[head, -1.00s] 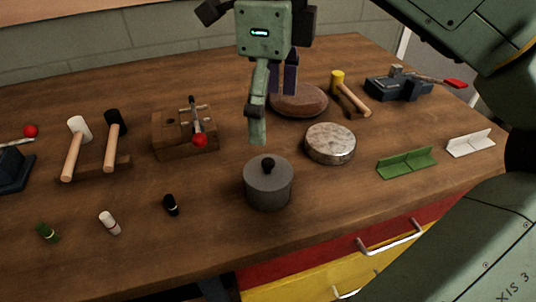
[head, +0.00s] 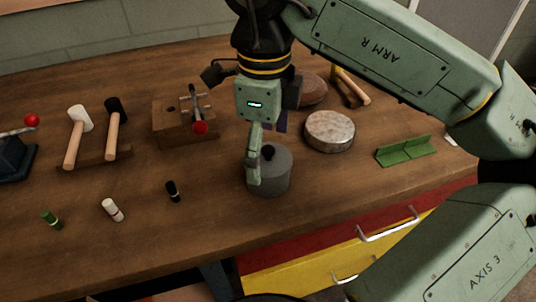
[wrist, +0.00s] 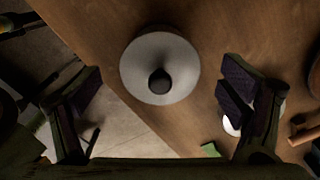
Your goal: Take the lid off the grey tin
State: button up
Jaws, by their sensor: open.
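The grey tin (head: 272,178) stands upright on the wooden bench near its front edge. Its flat lid with a round black knob is on top, and the lid (wrist: 148,60) also shows in the wrist view, with the knob (wrist: 159,81) near the middle. My gripper (wrist: 160,88) is open, its dark padded fingers apart on either side of the tin in the wrist view, touching nothing that I can see. In the head view my gripper (head: 262,150) is over the tin, and one finger hides part of the tin's left side and lid.
A round metal block (head: 330,132) stands right of the tin, with a green angle piece (head: 404,151) beyond it. A wooden block with a red-knobbed lever (head: 185,125) is behind left. Two mallets (head: 92,140) and several small bottles (head: 112,210) lie left. The bench front is clear.

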grip_shut()
dwell(1.1)
